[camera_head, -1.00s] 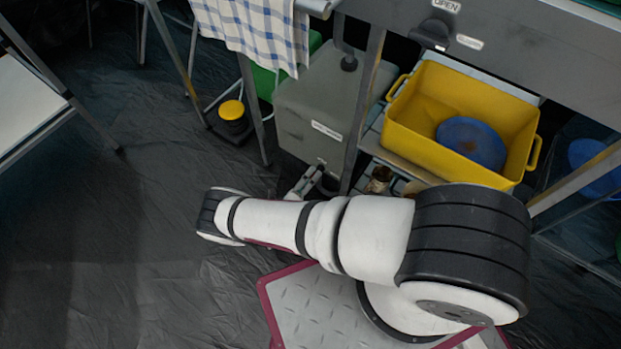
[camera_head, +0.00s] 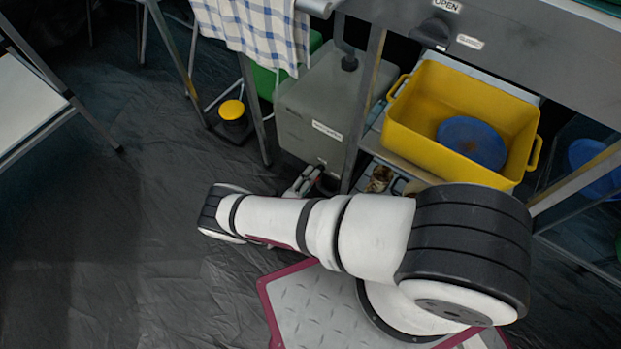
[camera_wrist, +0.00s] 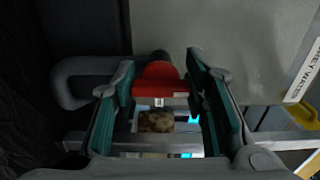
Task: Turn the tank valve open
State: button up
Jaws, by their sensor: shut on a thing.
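The tank (camera_head: 315,100) is a grey box on the floor under the counter, with a white label on its front. Its wall also shows in the wrist view (camera_wrist: 245,45), with the label at the right edge. The red valve handle (camera_wrist: 160,80) sits between the fingers of my gripper (camera_wrist: 162,85), which is shut on it. A grey curved pipe (camera_wrist: 75,85) shows to the left of the handle. In the head view my gripper (camera_head: 306,182) is low at the tank's front, partly hidden by my arm; the valve cannot be made out there.
A yellow crate (camera_head: 400,135) with a blue round item (camera_head: 472,143) stands on the shelf right of the tank. A metal table leg (camera_head: 362,110) stands between them. A yellow-topped black item (camera_head: 232,112) is on the floor at left. Dark floor (camera_head: 130,240) is clear at front left.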

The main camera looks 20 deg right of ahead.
jog(key=o, duration=1.2)
jog(key=shift+c, duration=0.2)
jog(key=v, duration=1.2)
jog(key=shift+a, duration=0.15)
